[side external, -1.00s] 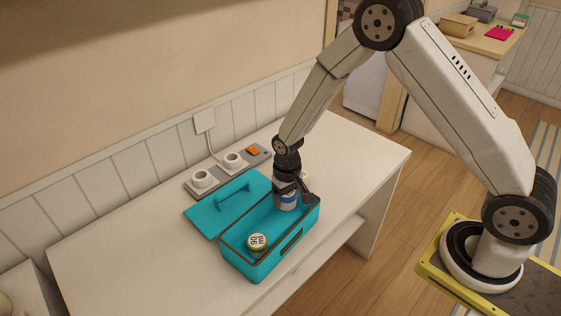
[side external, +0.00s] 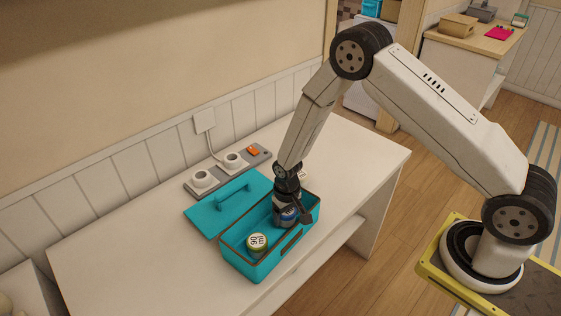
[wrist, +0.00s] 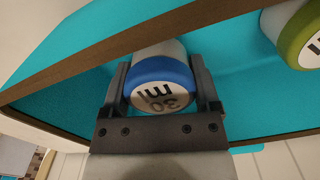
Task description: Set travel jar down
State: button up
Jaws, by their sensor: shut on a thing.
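The travel jar is a small white jar with a blue lid (wrist: 158,72) marked "30 ml". It also shows in the side external view (side external: 288,218), inside the teal box (side external: 253,268), in the end away from the green-lidded jar. My gripper (wrist: 162,92) is shut on it, with one finger on each side. In the side external view my gripper (side external: 290,208) reaches down into the box. I cannot tell whether the jar touches the box floor.
A green-lidded jar (side external: 257,242) stands in the near left end of the box. The teal lid with a handle (side external: 232,200) lies on the white table behind the box. A power strip (side external: 215,183) lies near the wall. The table's left side is clear.

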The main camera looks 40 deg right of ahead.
jog(key=shift+f, duration=0.4)
jog(key=shift+f, duration=0.1)
jog(key=o, duration=1.1)
notch_tip(320, 180, up, 11)
jog(key=shift+f, duration=0.15)
jog(key=shift+r, duration=0.75)
